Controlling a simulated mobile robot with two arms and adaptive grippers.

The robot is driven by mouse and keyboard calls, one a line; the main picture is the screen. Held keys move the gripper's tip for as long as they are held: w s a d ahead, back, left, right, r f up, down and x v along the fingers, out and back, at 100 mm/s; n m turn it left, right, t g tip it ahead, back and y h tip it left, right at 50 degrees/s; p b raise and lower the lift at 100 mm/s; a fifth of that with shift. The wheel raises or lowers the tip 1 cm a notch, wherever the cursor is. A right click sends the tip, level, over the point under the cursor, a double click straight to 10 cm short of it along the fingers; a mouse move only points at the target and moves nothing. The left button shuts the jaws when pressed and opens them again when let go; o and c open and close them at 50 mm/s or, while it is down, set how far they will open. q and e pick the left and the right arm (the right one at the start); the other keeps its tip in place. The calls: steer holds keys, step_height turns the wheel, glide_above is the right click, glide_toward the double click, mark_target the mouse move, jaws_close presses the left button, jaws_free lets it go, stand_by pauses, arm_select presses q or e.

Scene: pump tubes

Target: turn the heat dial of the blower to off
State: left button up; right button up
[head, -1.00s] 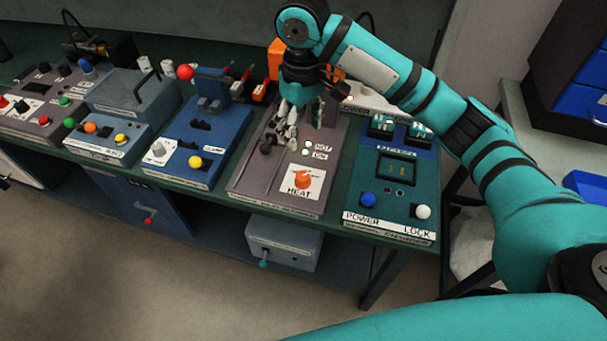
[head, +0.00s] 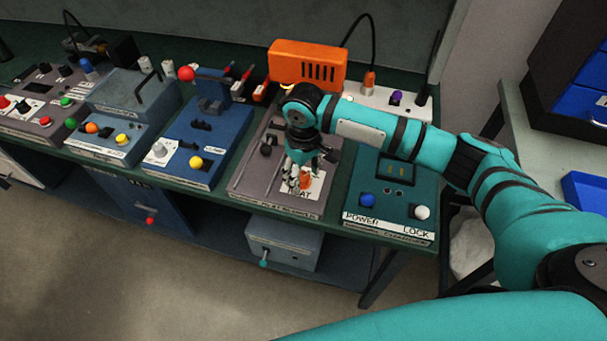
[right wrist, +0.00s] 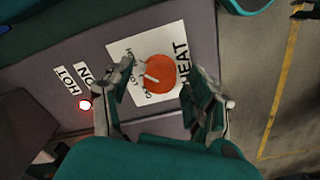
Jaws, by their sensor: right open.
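The blower's heat dial (head: 305,181) is an orange knob on a white label marked HEAT, near the front of the grey blower panel (head: 275,205). In the right wrist view the dial (right wrist: 158,74) shows a pale pointer line, and the label (right wrist: 140,55) carries small lettering beside it, partly covered. My right gripper (head: 298,180) is over the dial in the head view. In the right wrist view its open fingers (right wrist: 160,88) are on either side of the dial, and I cannot tell whether they touch it. My left gripper is not in view.
A red-white indicator light (right wrist: 85,104) glows by the HOT label. An orange blower housing (head: 307,62) stands behind. A blue panel (head: 205,165) lies to the left and a teal POWER/LOCK panel (head: 392,230) to the right. The floor in front is clear.

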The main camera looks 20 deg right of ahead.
steer(key=shift+f, duration=0.5)
